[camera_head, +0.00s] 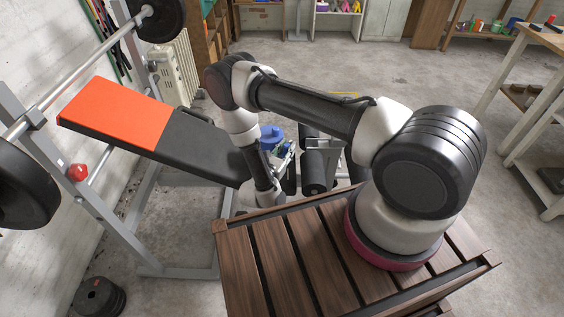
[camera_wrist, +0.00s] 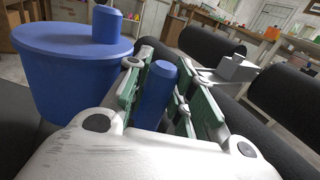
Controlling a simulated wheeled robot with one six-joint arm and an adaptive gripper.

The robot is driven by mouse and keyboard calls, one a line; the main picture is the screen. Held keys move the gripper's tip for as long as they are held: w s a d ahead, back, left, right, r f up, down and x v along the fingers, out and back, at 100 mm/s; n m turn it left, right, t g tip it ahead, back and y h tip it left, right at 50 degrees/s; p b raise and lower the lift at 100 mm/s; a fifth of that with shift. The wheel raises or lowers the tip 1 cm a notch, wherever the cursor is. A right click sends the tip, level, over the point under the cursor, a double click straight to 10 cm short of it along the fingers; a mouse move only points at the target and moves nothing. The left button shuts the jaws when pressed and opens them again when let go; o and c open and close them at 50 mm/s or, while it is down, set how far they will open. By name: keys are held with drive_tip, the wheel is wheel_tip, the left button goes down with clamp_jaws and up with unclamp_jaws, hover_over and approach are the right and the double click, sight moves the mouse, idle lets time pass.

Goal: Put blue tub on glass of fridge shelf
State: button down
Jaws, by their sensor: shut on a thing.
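The blue tub (camera_head: 270,132) shows in the head view just beyond my gripper, partly hidden by my arm. In the wrist view the tub (camera_wrist: 75,75) stands at the left, with a wide flat lid and a short round knob on top. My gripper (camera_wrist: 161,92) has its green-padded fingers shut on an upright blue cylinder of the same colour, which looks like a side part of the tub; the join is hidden. In the head view my gripper (camera_head: 283,165) is at the end of the bench. I cannot tell whether the tub rests on something. No fridge or glass shelf is recognisable.
A weight bench with an orange and black pad (camera_head: 115,112) and a barbell rack stand at the left. Black foam rollers (camera_wrist: 285,95) lie close to the right of my gripper. A wooden-topped workbench (camera_head: 540,38) stands at the right. Bare concrete floor (camera_head: 440,85) lies between.

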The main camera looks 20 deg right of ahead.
drive_tip(key=shift+f, duration=3.2)
drive_tip(key=shift+f, duration=0.1)
drive_tip(key=c, duration=1.2)
unclamp_jaws()
